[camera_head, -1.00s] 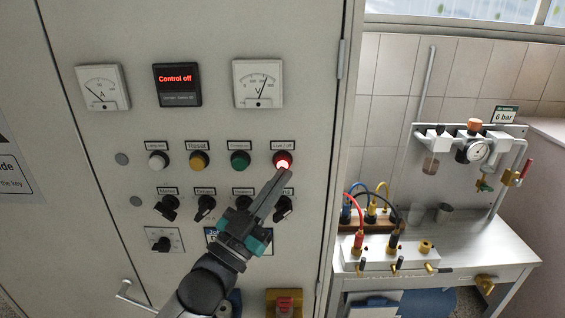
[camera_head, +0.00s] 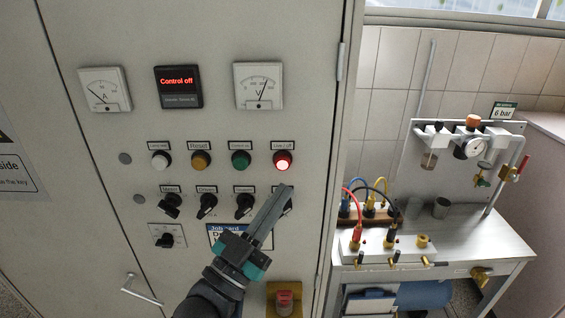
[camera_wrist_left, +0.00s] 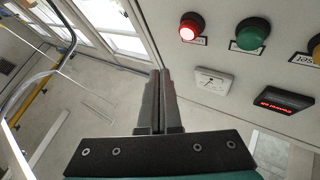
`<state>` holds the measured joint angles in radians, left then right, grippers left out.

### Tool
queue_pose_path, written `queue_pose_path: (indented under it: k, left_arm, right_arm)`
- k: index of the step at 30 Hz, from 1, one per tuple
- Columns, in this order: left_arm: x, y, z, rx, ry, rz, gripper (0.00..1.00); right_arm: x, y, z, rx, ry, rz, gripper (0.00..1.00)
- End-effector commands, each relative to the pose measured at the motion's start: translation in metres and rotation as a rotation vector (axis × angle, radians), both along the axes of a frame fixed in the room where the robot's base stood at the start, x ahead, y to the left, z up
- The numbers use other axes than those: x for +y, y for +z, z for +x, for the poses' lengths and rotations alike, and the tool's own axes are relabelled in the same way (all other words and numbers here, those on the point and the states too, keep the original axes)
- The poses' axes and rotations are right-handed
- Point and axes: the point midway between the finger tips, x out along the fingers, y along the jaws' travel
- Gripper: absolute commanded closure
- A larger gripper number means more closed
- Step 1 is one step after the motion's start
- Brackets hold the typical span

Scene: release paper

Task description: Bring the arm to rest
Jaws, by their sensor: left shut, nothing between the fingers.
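My left gripper (camera_head: 283,190) is shut and empty in front of the grey control cabinet (camera_head: 215,45). Its fingertips are just below the lit red button (camera_head: 283,160) in the head view and partly cover the rightmost black rotary switch. In the left wrist view the shut fingers (camera_wrist_left: 160,75) point away from the camera, with the red button (camera_wrist_left: 190,28) and green button (camera_wrist_left: 252,34) up to the right, apart from them. My right gripper is not in view.
The cabinet carries two dial meters, a display (camera_head: 178,86) reading "Control off", more buttons and switches, and a door handle (camera_head: 140,290). A metal bench (camera_head: 470,238) with cables and gauge equipment stands at the right.

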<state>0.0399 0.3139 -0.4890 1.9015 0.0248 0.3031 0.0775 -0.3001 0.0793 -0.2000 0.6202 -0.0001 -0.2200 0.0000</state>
Motion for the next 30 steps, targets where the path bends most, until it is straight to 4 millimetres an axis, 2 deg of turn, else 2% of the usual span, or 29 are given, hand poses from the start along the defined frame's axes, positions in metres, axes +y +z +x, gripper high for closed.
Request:
queue_pose_path:
  k: [12,14,16,17,20,24,26,27,29,30]
  left_arm:
    - [0.000,-0.001,0.001,0.003,0.001,0.001,1.00]
    - [0.001,-0.008,0.003,0.016,0.007,0.006,1.00]
    - [0.004,-0.027,0.009,0.053,0.025,0.019,1.00]
    - [0.006,-0.040,0.012,0.078,0.036,0.028,1.00]
    - [0.017,-0.096,0.024,0.189,0.084,0.069,1.00]
    - [0.038,-0.195,0.033,0.383,0.162,0.140,1.00]
    - [0.048,-0.239,0.030,0.471,0.194,0.171,1.00]
    - [0.056,-0.269,0.027,0.531,0.215,0.193,1.00]
    - [0.067,-0.313,0.019,0.621,0.244,0.223,1.00]
    - [0.074,-0.342,0.012,0.681,0.263,0.243,1.00]
  right_arm:
    - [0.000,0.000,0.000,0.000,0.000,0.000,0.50]
    - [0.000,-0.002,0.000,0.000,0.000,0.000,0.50]
    - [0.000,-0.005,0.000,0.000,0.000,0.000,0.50]
    - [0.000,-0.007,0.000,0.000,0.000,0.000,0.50]
    - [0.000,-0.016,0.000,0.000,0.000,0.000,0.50]
    - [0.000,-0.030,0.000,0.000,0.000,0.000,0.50]
    - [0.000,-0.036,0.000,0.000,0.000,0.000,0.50]
    - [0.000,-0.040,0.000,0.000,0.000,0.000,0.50]
    - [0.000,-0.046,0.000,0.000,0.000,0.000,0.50]
    - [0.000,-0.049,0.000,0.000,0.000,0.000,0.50]
